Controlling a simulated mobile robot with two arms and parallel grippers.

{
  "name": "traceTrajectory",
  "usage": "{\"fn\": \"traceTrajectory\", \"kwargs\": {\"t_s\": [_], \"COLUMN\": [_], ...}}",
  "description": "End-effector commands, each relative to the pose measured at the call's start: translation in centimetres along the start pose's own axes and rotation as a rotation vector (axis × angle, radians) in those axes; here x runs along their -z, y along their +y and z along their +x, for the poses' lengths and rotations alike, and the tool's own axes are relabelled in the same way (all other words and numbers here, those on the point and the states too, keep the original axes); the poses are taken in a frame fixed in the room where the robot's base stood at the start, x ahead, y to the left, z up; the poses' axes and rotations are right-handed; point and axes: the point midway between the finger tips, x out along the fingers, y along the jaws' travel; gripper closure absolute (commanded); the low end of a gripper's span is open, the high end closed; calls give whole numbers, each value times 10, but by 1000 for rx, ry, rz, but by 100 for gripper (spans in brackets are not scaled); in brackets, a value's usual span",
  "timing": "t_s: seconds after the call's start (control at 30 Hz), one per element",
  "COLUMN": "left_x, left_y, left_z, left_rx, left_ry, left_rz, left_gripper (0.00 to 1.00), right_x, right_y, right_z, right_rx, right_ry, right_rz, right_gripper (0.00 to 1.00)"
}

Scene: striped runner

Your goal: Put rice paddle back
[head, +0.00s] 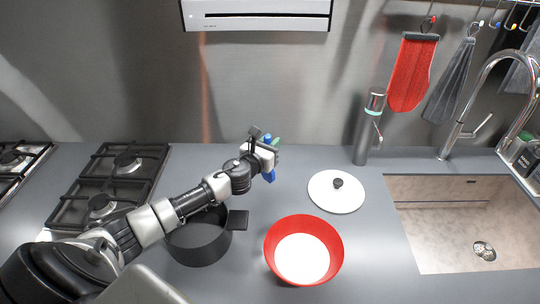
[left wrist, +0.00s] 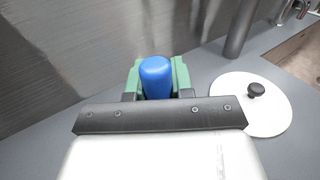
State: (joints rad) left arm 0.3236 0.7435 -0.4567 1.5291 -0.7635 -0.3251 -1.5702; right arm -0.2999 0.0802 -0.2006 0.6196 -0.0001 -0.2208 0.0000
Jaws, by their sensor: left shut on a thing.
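My left gripper (head: 271,154) reaches out over the counter near the back wall. It is shut on a blue thing (head: 268,176), which I take to be the rice paddle; blue shows on both sides of the fingers. In the left wrist view the blue rounded end (left wrist: 156,76) sits between the green finger pads of the left gripper (left wrist: 157,80). The rest of the blue thing is hidden by the gripper, so its full shape cannot be told. My right gripper is not in view.
A red bowl (head: 276,236), white inside, stands in front. A dark pot (head: 200,245) is partly under my left arm. A white lid (head: 322,197) lies right, near a grey cylindrical dispenser (head: 361,140). Sink (head: 460,250) right, gas hob (head: 115,180) left. The back counter is clear.

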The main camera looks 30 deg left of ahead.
Motion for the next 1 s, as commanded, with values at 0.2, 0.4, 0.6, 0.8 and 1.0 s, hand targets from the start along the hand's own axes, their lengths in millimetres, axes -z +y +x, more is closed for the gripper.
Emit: {"fn": "traceTrajectory", "kwargs": {"t_s": [0.2, 0.4, 0.6, 0.8, 1.0], "left_x": [24, 43, 42, 44, 44], "left_y": [3, 4, 4, 4, 4], "left_z": [-2, -1, -1, -1, -1], "left_rx": [-1, -2, -1, -1, -1], "left_ry": [2, 0, 0, 0, 0], "left_rz": [-5, -1, 1, 1, 1], "left_gripper": [100, 100, 100, 70, 53], "right_x": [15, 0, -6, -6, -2], "right_y": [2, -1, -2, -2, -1], "right_z": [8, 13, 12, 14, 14], "right_rx": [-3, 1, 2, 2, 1], "right_ry": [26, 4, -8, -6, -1], "right_rz": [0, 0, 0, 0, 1], "right_gripper": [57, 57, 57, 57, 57]}}
